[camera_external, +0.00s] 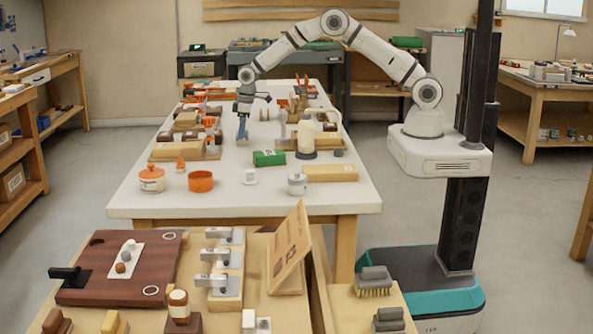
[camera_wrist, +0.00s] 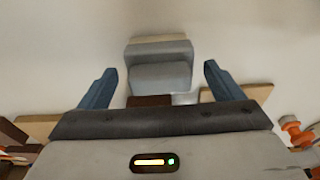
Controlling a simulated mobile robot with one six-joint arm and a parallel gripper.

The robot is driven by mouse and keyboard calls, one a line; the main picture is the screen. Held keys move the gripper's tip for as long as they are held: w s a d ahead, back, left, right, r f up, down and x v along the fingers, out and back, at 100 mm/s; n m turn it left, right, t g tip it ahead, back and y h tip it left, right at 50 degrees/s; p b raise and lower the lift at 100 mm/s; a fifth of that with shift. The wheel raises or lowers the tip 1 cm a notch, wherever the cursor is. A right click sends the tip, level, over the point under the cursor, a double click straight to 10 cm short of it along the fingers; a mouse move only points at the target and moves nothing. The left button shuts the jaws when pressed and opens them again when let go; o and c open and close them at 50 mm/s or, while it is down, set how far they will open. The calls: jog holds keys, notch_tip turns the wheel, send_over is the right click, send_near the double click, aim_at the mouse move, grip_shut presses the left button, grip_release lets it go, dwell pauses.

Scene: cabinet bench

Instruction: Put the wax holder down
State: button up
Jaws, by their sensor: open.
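My gripper (camera_wrist: 159,68) is open in the wrist view, with one blue finger on each side and a clear gap to the object between them. That object is a grey block with a raised front part and a pale tan edge, probably the wax holder (camera_wrist: 158,52). It appears to stand on the white tabletop, and neither finger touches it in this view. In the external view my gripper (camera_external: 243,116) points down over the middle of the white table (camera_external: 225,185). The holder cannot be told apart from the fingers there.
Wooden trays with blocks (camera_external: 185,152) lie close to the gripper. A green box (camera_external: 268,158), a cream bottle (camera_external: 306,135), an orange cup (camera_external: 201,181) and an orange-lidded jar (camera_external: 151,179) stand nearer the front.

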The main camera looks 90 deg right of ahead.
aim_at(247, 133)
jog(key=s+a+r, duration=0.3)
jog(key=s+r, duration=0.2)
jog(key=r, duration=0.4)
jog(key=s+a+r, duration=0.2)
jog(key=s+r, duration=0.3)
jog(key=r, duration=0.4)
jog(key=s+a+r, duration=0.1)
jog(key=s+a, duration=0.2)
jog(key=s, duration=0.7)
jog(key=s+a+r, duration=0.1)
jog(key=s+a, duration=0.2)
jog(key=s, duration=0.8)
jog(key=s+a+r+t, duration=0.1)
jog(key=s+a, duration=0.2)
jog(key=s, duration=0.8)
jog(key=shift+b, duration=0.4)
